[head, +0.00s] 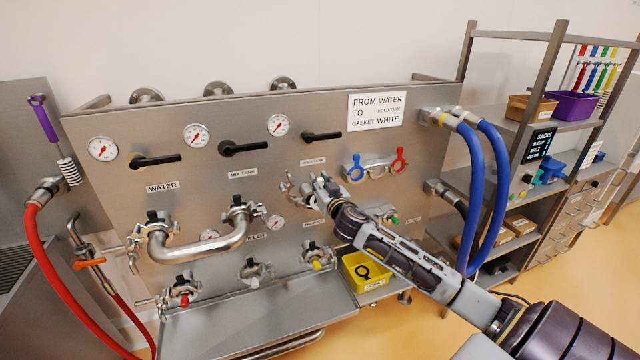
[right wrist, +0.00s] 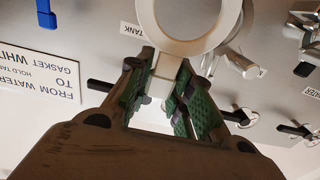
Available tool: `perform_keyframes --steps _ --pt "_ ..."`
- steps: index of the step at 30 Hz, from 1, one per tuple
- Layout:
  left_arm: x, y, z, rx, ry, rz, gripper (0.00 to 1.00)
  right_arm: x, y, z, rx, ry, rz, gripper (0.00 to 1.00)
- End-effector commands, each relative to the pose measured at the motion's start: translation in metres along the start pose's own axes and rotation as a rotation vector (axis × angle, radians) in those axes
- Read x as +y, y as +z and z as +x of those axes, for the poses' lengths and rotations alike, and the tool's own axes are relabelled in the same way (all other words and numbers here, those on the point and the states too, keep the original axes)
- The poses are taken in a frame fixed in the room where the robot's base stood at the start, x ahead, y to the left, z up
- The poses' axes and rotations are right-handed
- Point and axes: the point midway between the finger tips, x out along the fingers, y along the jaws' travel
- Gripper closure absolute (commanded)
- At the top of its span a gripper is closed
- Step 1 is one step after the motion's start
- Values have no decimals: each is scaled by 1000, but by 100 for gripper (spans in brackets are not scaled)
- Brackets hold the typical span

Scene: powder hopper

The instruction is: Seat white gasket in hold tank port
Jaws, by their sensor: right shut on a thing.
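My right gripper (head: 322,190) is at the panel, in front of the hold tank port (head: 293,188), below the HOLD TANK label. In the right wrist view, the green-padded fingers (right wrist: 167,80) are shut on the tab of the white gasket (right wrist: 188,47). The gasket is a flat ring held out beyond the fingertips, facing the panel. Metal clamp parts (right wrist: 236,50) show behind and beside the ring. I cannot tell whether the ring touches the port. In the head view the gripper mostly hides the gasket. My left gripper is not in view.
A sign (head: 376,110) reads FROM WATER TO HOLD TANK, GASKET WHITE. A curved steel pipe (head: 200,250) joins two ports at left. A black valve handle (head: 320,136) sits above the port. A yellow bin (head: 362,272) is below, and blue hoses (head: 487,190) hang at right.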

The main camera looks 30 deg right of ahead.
Motion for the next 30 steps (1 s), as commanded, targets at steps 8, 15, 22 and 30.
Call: perform_keyframes --steps 8,15,22,30 --pt "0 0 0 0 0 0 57 0 0 2 0 0 0 94" --pt "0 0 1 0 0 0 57 0 1 11 1 0 1 94" --pt "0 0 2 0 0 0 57 0 3 23 1 1 1 94" --pt "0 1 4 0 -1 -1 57 0 4 38 1 1 0 94"
